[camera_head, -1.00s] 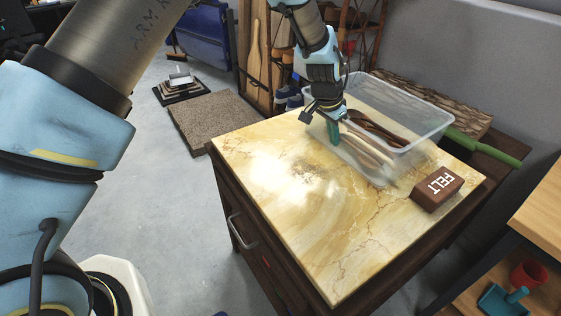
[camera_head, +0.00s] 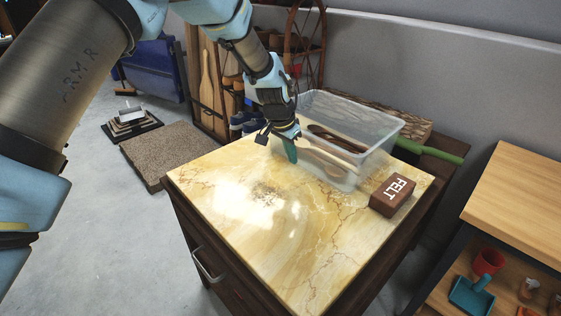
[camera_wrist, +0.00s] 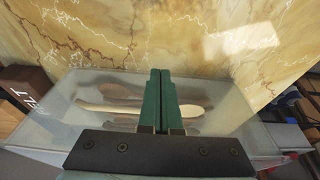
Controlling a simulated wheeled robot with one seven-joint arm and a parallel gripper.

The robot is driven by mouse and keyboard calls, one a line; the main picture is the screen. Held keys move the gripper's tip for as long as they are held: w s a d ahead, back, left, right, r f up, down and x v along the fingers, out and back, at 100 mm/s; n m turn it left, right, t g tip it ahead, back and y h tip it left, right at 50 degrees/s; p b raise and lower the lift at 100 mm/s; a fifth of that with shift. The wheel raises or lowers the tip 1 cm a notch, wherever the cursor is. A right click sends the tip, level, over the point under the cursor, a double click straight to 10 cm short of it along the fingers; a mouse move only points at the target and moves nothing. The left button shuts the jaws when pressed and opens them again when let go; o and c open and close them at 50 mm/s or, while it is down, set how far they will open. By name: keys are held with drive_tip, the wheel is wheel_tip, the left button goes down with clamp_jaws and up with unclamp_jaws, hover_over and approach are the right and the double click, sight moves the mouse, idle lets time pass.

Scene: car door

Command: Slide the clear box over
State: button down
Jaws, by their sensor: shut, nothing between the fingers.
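The clear box (camera_head: 377,152) stands open-topped on the marble-patterned top (camera_head: 240,220), toward its back right. It holds pale and dark wooden utensils, including a pale spoon (camera_head: 322,157). The box also shows in the wrist view (camera_wrist: 225,118). My gripper (camera_head: 291,150) points down at the left end of the box, its green fingers together and empty. In the wrist view the fingers (camera_wrist: 160,75) overlap the box, with tips near its rim. I cannot tell whether they touch the wall or are inside it.
A brown block marked FELT (camera_head: 393,195) sits close to the box's right near corner. A green handle (camera_head: 430,150) and a log-like piece (camera_head: 412,122) lie behind the box. The front and left of the marble top are clear. A wooden shelf unit (camera_head: 530,190) stands at right.

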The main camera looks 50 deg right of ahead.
drive_tip(key=b+v, duration=0.2)
drive_tip(key=v, duration=0.8)
drive_tip(key=shift+a, duration=0.45)
drive_tip(key=w+a+r+n+t+y, duration=0.1)
drive_tip(key=w+a+n, duration=0.3)
drive_tip(key=a, duration=0.5)
drive_tip(key=w+a+r+n+p, duration=0.1)
drive_tip(key=w+a, duration=0.6)
drive_tip(key=a, duration=0.2)
drive_tip(key=w+a+r+n+t+y, duration=0.1)
drive_tip(key=w+a+n, duration=0.3)
drive_tip(key=a, duration=0.6)
drive_tip(key=s+a+n, duration=0.3)
drive_tip(key=a+n, duration=0.1)
drive_tip(key=a, duration=1)
drive_tip(key=s+a+n+y+p, duration=0.1)
drive_tip(key=s+a+n, duration=0.2)
drive_tip(key=a, duration=1.1)
drive_tip(key=shift+r+n+p, duration=0.3)
drive_tip(key=shift+r+n, duration=0.1)
drive_tip(key=shift+n, duration=0.3)
